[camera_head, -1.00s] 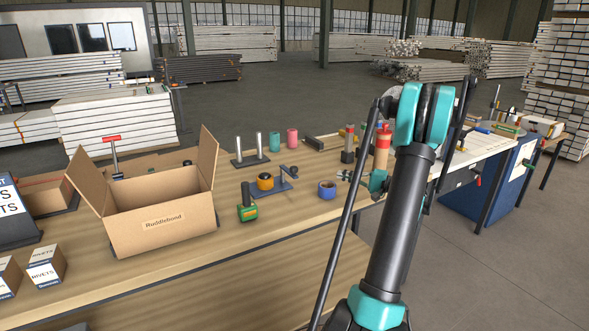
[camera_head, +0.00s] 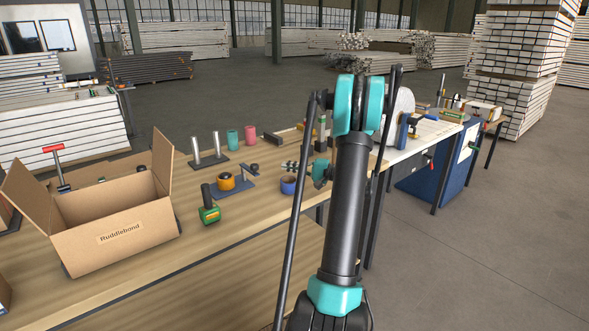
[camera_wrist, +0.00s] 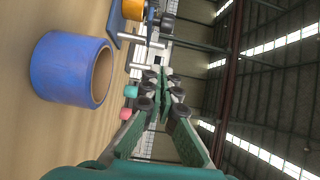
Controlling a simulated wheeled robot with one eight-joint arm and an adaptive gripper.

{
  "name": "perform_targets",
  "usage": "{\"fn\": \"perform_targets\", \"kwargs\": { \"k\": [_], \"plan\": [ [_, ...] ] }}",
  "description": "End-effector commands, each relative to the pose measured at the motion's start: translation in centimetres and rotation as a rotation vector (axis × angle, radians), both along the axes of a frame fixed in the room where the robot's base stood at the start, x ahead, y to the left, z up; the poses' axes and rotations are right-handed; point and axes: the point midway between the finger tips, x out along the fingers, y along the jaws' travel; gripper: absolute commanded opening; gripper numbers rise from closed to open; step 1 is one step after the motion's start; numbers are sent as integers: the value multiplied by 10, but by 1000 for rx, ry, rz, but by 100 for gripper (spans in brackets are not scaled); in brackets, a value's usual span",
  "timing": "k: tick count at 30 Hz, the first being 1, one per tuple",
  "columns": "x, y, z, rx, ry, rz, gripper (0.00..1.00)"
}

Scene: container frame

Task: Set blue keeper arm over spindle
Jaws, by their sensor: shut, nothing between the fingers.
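A blue stand (camera_head: 232,188) on the wooden bench carries an orange roll (camera_head: 226,182). The blue keeper arm (camera_head: 247,172), with a black knob, is at the stand's right side, off to the side of the roll. The spindle cannot be made out inside the roll. My gripper (camera_head: 291,166) is shut and empty, right of the stand and just behind a loose blue roll (camera_head: 288,186). Its fingers (camera_wrist: 162,78) also show in the wrist view.
A green-and-black tool (camera_head: 209,212) stands in front of the stand, an open cardboard box (camera_head: 120,230) to the left. Two grey posts (camera_head: 207,150), a teal cylinder (camera_head: 232,139) and a pink cylinder (camera_head: 250,136) are behind. The blue roll (camera_wrist: 62,68) is close in the wrist view.

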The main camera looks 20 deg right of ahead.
Motion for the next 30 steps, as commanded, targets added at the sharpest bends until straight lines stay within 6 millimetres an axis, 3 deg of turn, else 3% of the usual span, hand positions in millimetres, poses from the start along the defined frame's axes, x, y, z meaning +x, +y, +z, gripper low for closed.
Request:
{"fn": "perform_targets", "kwargs": {
  "k": [7,15,30],
  "plan": [
    [30,40,0,0,0,4,0],
    [26,72,0,0,0,2,0],
    [25,78,0,0,0,-1,0]
  ]
}}
